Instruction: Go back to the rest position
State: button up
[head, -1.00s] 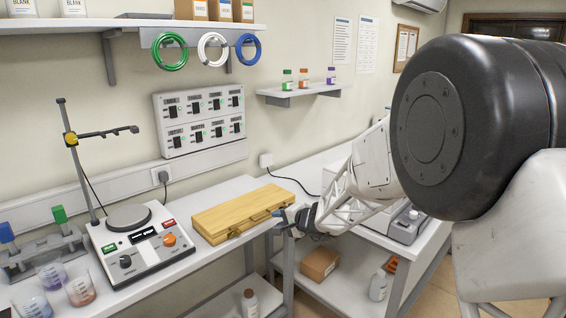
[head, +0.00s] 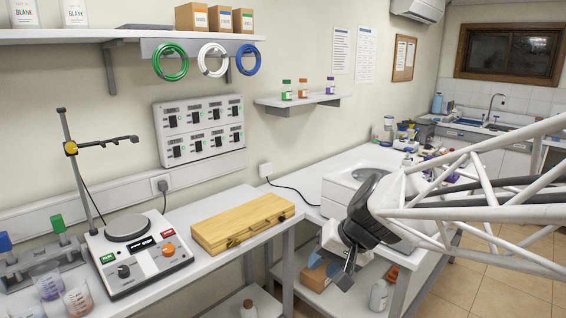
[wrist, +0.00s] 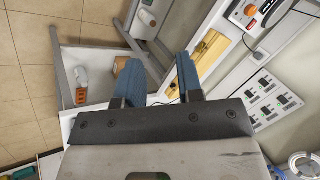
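My gripper (head: 350,272) hangs in front of the right-hand bench in the head view, to the right of the closed wooden case and apart from it. In the wrist view, the two blue fingers of my gripper (wrist: 161,68) stand apart with nothing between them. My white lattice arm reaches in from the right edge of the head view and covers part of the bench and floor behind it.
The wooden case (head: 240,221) lies on the left bench beside a hotplate stirrer (head: 140,252) with a clamp stand. Beakers (head: 78,301) stand at the front left. A cardboard box (head: 314,273) and a white bottle (head: 378,294) sit on lower shelves. Tiled floor is open at right.

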jog(key=s+d+h, duration=0.3)
jog(key=s+d, duration=0.2)
jog(key=s, duration=0.3)
jog(key=s+d+h, duration=0.3)
jog(key=s+d, duration=0.2)
jog(key=s, duration=0.3)
jog(key=shift+s+n, duration=0.3)
jog(key=shift+n, duration=0.1)
jog(key=shift+c, duration=0.2)
dwell(0.7)
